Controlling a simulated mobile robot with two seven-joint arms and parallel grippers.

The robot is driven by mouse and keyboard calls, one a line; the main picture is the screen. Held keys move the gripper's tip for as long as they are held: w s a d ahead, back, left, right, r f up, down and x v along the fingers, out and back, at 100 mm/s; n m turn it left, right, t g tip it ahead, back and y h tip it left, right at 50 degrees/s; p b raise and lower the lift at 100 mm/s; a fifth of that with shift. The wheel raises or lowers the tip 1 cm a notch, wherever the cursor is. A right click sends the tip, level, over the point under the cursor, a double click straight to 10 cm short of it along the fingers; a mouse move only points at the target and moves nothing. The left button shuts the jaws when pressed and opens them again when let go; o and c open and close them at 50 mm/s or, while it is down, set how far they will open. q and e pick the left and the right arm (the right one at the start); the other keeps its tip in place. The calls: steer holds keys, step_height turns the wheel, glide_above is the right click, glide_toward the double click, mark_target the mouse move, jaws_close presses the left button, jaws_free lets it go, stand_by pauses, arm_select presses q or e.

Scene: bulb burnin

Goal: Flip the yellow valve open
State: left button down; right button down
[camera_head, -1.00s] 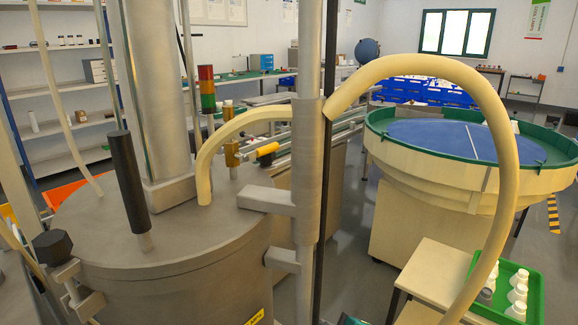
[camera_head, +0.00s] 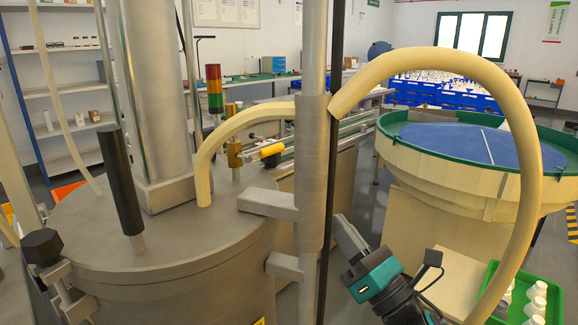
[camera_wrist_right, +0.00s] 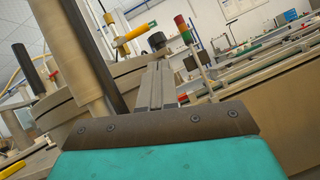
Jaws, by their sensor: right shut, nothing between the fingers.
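The yellow valve handle (camera_head: 271,150) sticks out sideways to the right from a brass valve body (camera_head: 234,150) on the lid of the steel tank. It also shows in the right wrist view (camera_wrist_right: 134,34), upper middle, beyond the fingertips. My right gripper (camera_head: 344,230) is at the lower middle of the head view, right of the vertical steel post, lower than the handle and apart from it. Its fingers (camera_wrist_right: 157,70) are together and empty in the right wrist view. My left gripper is not in view.
A vertical steel post (camera_head: 312,170) with a bracket stands between my right gripper and the tank (camera_head: 170,265). A cream hose (camera_head: 440,55) arches over the right side. A round blue-topped table (camera_head: 470,142) and a green tray of white bottles (camera_head: 520,300) stand right.

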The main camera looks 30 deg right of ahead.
mark_target(277, 153)
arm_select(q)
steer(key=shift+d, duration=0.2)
arm_select(e)
steer(key=n+y, duration=0.1)
steer(key=n, duration=0.1)
steer(key=n+y, duration=0.1)
steer(key=n, duration=0.1)
steer(key=a+r+n+y, duration=0.1)
steer(key=shift+s+n+y, duration=0.35)
steer(key=shift+n+y, duration=0.05)
